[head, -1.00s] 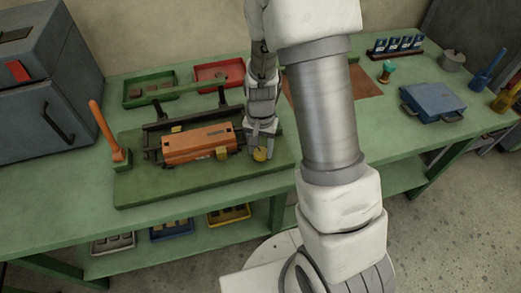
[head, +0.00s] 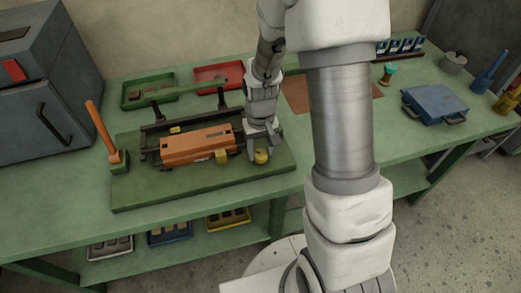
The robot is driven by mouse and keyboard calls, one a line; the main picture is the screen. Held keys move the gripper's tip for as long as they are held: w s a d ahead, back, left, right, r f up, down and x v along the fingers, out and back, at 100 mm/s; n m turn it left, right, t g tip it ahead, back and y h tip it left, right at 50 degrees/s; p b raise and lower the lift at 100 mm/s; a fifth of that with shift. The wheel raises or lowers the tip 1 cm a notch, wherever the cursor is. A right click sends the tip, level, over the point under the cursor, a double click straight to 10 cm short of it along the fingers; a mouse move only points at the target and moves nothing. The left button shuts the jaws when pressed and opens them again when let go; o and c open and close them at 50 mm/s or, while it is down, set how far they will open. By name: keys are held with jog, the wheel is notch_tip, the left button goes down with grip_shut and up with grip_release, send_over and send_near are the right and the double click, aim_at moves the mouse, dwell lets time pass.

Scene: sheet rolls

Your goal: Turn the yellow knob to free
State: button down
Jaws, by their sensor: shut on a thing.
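The yellow knob (head: 261,156) is low at the right end of the dark green board, beside the orange machine body (head: 198,146). My gripper (head: 264,154) points down at it, with one finger on its left and the other on its right. The fingers are shut on the knob, and its front side shows between them. Any mark for free on the knob or board is too small to read. The orange body has a small yellow block (head: 222,157) at its front right.
An orange-handled lever (head: 103,132) stands up at the board's left end. Green (head: 128,105) and red (head: 200,84) trays lie behind the board. A blue case (head: 433,103) lies to the right on the green bench (head: 380,140). My arm hides part of the bench.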

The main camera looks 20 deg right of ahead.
aim_at(260, 154)
dwell(0.3)
jog(key=shift+c, duration=1.4)
grip_release()
notch_tip(260, 154, up, 18)
jog(key=p, duration=0.2)
jog(key=shift+f, duration=0.25)
jog(key=s+r+t, duration=0.5)
jog(key=s+r, duration=0.6)
jog(key=s, duration=0.4)
jog(key=shift+s+r+t, duration=0.2)
jog(key=shift+r+t, duration=0.1)
jog(key=shift+r, duration=0.05)
